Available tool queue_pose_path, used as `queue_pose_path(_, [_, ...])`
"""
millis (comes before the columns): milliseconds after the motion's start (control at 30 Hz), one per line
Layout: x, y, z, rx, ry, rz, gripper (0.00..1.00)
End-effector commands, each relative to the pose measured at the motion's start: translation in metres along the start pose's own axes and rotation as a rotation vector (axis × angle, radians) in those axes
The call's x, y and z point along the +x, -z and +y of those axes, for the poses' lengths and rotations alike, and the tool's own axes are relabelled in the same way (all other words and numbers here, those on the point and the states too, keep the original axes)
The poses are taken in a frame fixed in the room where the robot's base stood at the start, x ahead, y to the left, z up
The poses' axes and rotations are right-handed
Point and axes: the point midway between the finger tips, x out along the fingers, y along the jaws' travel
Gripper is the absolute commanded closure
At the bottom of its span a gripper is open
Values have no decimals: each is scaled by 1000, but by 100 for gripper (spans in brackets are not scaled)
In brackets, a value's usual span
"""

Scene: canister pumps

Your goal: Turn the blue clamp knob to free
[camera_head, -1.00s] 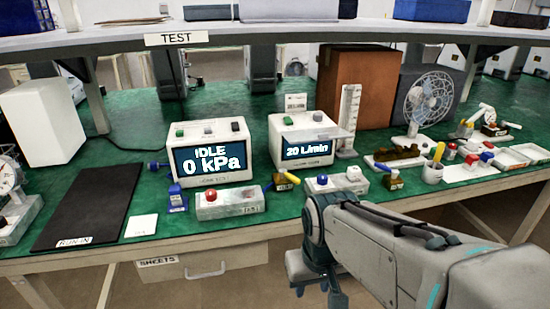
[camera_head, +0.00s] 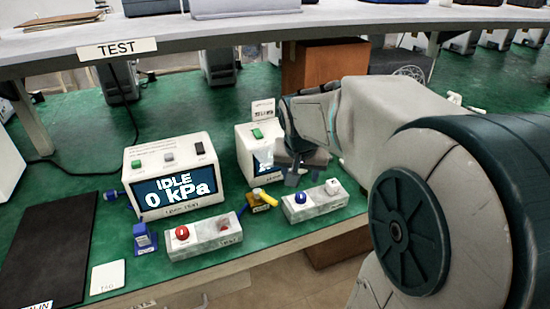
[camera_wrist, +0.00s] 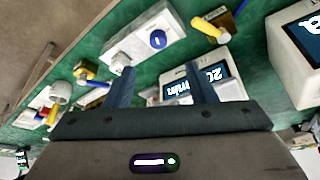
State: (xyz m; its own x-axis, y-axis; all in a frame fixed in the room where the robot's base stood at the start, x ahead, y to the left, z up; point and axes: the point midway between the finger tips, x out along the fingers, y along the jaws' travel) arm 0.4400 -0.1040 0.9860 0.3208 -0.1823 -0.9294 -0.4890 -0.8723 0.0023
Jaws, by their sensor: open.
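The blue knob (camera_head: 301,197) sits on top of a long pale grey block (camera_head: 318,210), beside a white knob (camera_head: 333,186). The wrist view shows the blue knob (camera_wrist: 157,39) with a pale mark across its face, between the lines of the two fingers and beyond their tips. My gripper (camera_head: 303,175) is above and behind the block in the head view, apart from the knob. In the wrist view my gripper (camera_wrist: 160,68) has its fingers wide apart with nothing between them. My arm hides part of the 20 L/min unit (camera_head: 245,152).
A second grey block (camera_head: 205,238) with a red knob (camera_head: 182,232) stands to the left. A yellow-handled valve (camera_head: 265,196) lies between the blocks. The IDLE 0 kPa unit (camera_head: 174,180) is behind. A shelf marked TEST (camera_head: 112,48) overhangs the bench.

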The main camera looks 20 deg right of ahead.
Motion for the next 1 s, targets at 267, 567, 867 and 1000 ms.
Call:
queue_pose_path(267, [26,11,4,33,-11,14,50])
queue_pose_path(567, [81,10,6,34,-13,12,50])
queue_pose_path(867, [124,12,6,33,-12,14,50])
queue_pose_path(1000, [134,13,6,33,-11,14,50])
